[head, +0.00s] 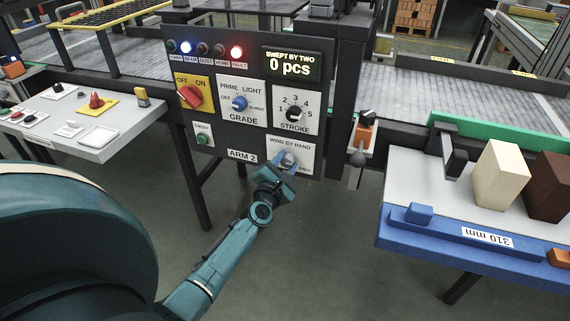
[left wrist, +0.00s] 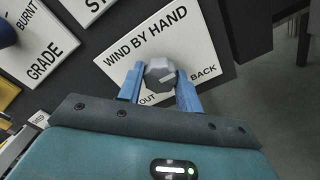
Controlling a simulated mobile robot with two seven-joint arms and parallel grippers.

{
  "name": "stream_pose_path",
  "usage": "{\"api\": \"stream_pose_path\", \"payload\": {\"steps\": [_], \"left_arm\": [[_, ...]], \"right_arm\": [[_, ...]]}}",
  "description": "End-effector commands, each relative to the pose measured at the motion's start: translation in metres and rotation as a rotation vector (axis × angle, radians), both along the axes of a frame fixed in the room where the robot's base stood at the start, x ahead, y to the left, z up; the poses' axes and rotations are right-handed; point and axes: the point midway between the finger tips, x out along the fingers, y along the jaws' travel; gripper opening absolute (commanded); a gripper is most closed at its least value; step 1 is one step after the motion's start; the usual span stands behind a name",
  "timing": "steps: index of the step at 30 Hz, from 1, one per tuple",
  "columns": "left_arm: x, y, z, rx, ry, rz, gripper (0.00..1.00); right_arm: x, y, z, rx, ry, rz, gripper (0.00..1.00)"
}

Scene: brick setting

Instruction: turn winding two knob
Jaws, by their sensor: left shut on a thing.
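The winding knob is a grey faceted knob on a white plate (head: 302,151) marked "WIND BY HAND", low on the right of the dark control panel. In the left wrist view the knob (left wrist: 159,73) sits between the two blue fingers of my left gripper (left wrist: 160,88). The gripper is shut on it, one finger on each side. The words "OUT" and "BACK" show below the knob on the plate (left wrist: 126,38). In the head view my left gripper (head: 286,163) reaches up to the plate from below and partly hides the knob. My right gripper is not in view.
The panel also has a red switch (head: 190,95), a blue grade knob (head: 239,103), a stroke dial (head: 294,113) and a display (head: 291,65) reading "0 pcs". A blue-edged table (head: 412,232) with blocks stands at right. A white side console (head: 98,155) stands at left.

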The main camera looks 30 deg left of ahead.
Motion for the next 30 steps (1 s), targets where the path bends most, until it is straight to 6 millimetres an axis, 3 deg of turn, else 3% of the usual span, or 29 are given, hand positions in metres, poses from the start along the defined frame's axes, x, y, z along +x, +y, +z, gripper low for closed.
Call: {"api": "stream_pose_path", "payload": {"steps": [5, 17, 30], "left_arm": [[-0.0002, 0.0, 0.0, 0.0, 0.0, 0.0, 0.12], [-0.0002, 0.0, 0.0003, 0.086, 0.022, 0.0, 0.12], [-0.0002, 0.0, 0.0014, 0.449, 0.109, 0.0, 0.12]], "right_arm": [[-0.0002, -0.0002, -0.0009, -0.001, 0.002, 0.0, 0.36], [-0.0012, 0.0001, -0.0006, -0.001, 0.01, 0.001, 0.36], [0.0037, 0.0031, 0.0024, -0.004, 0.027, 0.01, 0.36]]}}
